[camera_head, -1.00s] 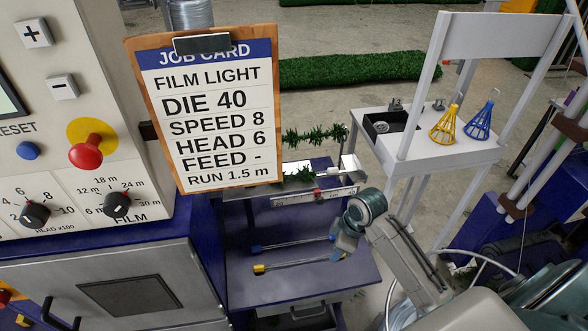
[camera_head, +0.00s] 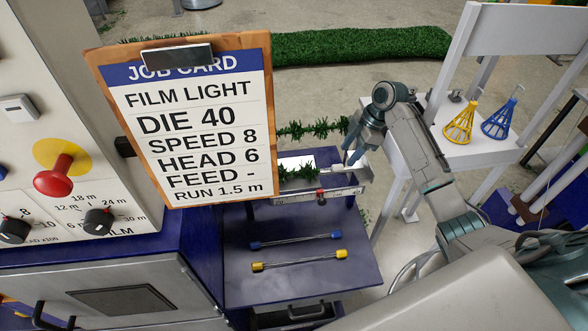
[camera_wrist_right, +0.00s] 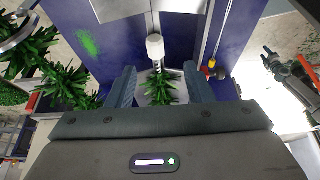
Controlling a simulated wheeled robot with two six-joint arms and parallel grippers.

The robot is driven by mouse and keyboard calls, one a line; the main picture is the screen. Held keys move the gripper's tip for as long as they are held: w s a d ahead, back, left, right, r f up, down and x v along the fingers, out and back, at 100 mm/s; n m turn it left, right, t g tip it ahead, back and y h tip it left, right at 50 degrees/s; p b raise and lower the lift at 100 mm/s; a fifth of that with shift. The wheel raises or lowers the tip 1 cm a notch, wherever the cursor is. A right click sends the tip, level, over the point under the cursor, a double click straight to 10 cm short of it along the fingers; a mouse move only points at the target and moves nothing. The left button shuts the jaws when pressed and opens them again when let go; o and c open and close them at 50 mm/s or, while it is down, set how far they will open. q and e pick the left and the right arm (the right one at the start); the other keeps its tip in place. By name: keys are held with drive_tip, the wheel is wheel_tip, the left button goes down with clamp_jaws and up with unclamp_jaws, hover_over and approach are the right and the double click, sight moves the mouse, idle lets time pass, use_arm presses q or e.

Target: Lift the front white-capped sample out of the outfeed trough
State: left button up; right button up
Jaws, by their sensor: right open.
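My right gripper (camera_head: 352,153) is at the right end of the outfeed trough (camera_head: 345,180), pointing down. In the right wrist view my right gripper (camera_wrist_right: 160,88) is open, one finger on each side of a green bristly sample (camera_wrist_right: 160,90) with a white cap (camera_wrist_right: 155,46). Whether the fingers touch it cannot be told. In the head view green bristles (camera_head: 298,173) show in the trough, partly behind the job card. More green bristles (camera_head: 310,130) show just behind the trough. My left gripper is not in view.
The job card (camera_head: 190,125) hides part of the trough. A blue-ended rod (camera_head: 295,241) and a yellow-ended rod (camera_head: 300,260) lie on the blue shelf (camera_head: 350,275) below. A white stand (camera_head: 455,150) with a yellow and a blue basket is at the right.

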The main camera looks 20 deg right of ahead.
sight(337, 165)
drive_tip(key=shift+w+a+f, duration=0.1)
drive_tip(key=shift+a+f, duration=0.05)
drive_tip(key=shift+f, duration=0.25)
drive_tip(key=shift+w+f, duration=0.15)
drive_tip(key=shift+f, duration=0.1)
drive_tip(key=p+x, duration=0.1)
drive_tip(key=x, duration=0.1)
drive_tip(key=p+x, duration=0.2)
drive_tip(key=shift+w+a+r, duration=0.1)
drive_tip(key=shift+w+a, duration=0.05)
drive_tip(key=shift+a, duration=0.1)
drive_tip(key=shift+a+f+p, duration=0.15)
drive_tip(key=shift+f+p, duration=0.15)
drive_tip(key=shift+p, duration=0.05)
drive_tip(key=shift+w+f, duration=0.1)
drive_tip(key=shift+f, duration=0.2)
drive_tip(key=c, duration=1)
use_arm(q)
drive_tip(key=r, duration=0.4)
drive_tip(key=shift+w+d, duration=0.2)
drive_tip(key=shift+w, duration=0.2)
use_arm(e)
clamp_jaws()
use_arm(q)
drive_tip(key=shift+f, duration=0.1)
